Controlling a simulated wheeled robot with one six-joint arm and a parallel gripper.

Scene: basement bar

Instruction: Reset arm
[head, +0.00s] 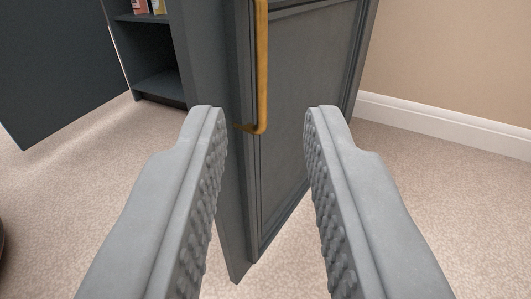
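My gripper (265,112) is open, with its two grey ridged fingers spread wide apart. Nothing is between the fingers. Beyond them stands a dark grey cabinet door (304,100) that is swung open. A gold bar handle (262,70) runs down the door near its edge and shows between the fingertips, apart from them. The lower edge of the door is partly hidden by the right finger.
An open dark cabinet with shelves (158,86) stands behind the door at upper left, holding some small boxes (149,6). A dark panel (55,60) is at far left. A wall with white baseboard (440,118) is at right.

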